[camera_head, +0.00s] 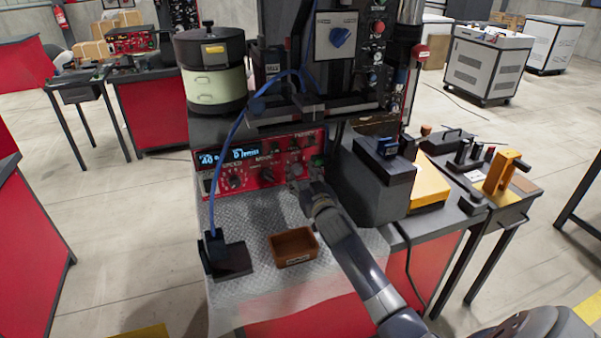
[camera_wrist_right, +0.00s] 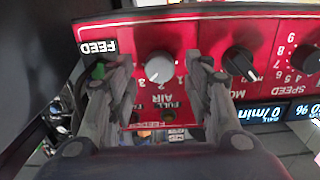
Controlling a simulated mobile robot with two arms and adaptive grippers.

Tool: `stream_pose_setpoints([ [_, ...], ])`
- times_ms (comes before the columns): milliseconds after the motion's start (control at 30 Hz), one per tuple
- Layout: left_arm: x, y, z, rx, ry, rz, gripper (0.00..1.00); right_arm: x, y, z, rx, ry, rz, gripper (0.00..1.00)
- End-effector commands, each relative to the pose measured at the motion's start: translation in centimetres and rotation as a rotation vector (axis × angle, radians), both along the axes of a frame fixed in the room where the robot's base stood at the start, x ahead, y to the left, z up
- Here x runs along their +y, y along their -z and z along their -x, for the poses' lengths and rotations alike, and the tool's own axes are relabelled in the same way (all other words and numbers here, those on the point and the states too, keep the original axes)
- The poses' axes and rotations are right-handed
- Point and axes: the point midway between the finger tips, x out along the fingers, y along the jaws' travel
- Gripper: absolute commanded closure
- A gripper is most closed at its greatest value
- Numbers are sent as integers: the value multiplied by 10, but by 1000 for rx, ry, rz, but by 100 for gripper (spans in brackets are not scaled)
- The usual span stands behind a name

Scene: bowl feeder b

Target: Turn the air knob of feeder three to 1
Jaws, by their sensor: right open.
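The red feeder control panel (camera_head: 265,162) sits at the back of the bench, below the machine. In the right wrist view the panel (camera_wrist_right: 200,30) appears upside down. Its grey round air knob (camera_wrist_right: 158,67) has AIR lettering and small numbers beside it; I cannot tell its exact setting. My right gripper (camera_wrist_right: 157,78) is open, with one finger on either side of the air knob; contact is not clear. In the head view my right gripper (camera_head: 305,180) is at the panel's right part and partly hides the knobs there. My left gripper is out of view.
A black mode knob (camera_wrist_right: 240,63) and a speed knob (camera_wrist_right: 306,60) are beside the air knob; a green button (camera_wrist_right: 98,70) is by the other finger. A brown box (camera_head: 293,247) and a black block with a blue cable (camera_head: 228,258) stand on the mat.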

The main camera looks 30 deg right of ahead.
Motion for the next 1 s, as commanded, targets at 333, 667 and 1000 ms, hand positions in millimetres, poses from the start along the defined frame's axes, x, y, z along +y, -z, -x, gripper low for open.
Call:
stream_pose_setpoints([
  [333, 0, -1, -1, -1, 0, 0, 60, -2, 0, -9, 0, 0, 1, 53],
  [667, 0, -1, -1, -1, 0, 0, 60, -2, 0, -9, 1, 0, 1, 97],
  [1000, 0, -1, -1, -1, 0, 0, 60, -2, 0, -9, 8, 0, 28, 97],
])
